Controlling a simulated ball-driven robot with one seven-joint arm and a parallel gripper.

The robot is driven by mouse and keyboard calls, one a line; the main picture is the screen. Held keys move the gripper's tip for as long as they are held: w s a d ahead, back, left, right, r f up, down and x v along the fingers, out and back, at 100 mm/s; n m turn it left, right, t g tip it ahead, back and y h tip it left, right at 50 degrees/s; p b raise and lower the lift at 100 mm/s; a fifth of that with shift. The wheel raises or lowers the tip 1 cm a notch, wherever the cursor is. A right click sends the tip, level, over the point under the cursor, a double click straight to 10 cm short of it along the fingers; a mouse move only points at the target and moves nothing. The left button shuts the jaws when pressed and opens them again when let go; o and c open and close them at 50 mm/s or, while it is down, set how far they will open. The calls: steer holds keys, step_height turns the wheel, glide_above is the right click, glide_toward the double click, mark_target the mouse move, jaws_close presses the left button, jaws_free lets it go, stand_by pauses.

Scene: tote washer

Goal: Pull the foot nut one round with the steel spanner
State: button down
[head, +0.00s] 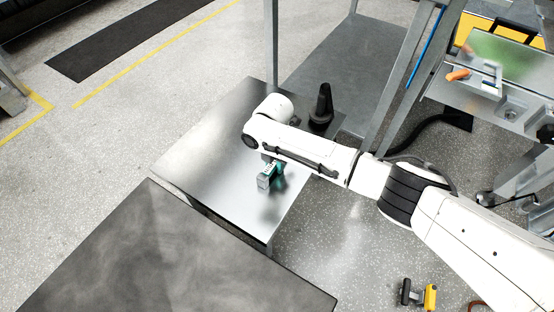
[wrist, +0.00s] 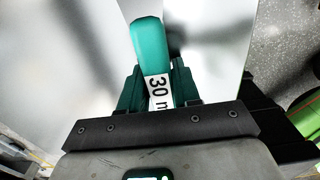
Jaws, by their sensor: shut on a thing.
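My gripper (wrist: 156,72) is shut on a teal handle with a white label reading "30 m", which I take as the steel spanner (wrist: 150,42). The handle lies between the two dark green fingers and sticks out beyond them. Its other end is hidden. In the head view my gripper (head: 269,173) is small, below my white arm and over the bright steel table, with a teal and grey part showing. I cannot tell there whether the spanner touches anything. I cannot make out the foot nut in either view.
A dark flat surface (head: 150,255) lies in front. Grey frame posts (head: 404,75) stand behind my arm. A yellow and black item (head: 429,297) lies on the floor at lower right.

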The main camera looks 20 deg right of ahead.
steer(key=shift+r, duration=0.1)
steer(key=shift+r+p, duration=2.9)
steer(key=shift+r, duration=0.05)
steer(key=c, duration=1.4)
jaws_free()
jaws_close()
steer(key=shift+a, duration=0.1)
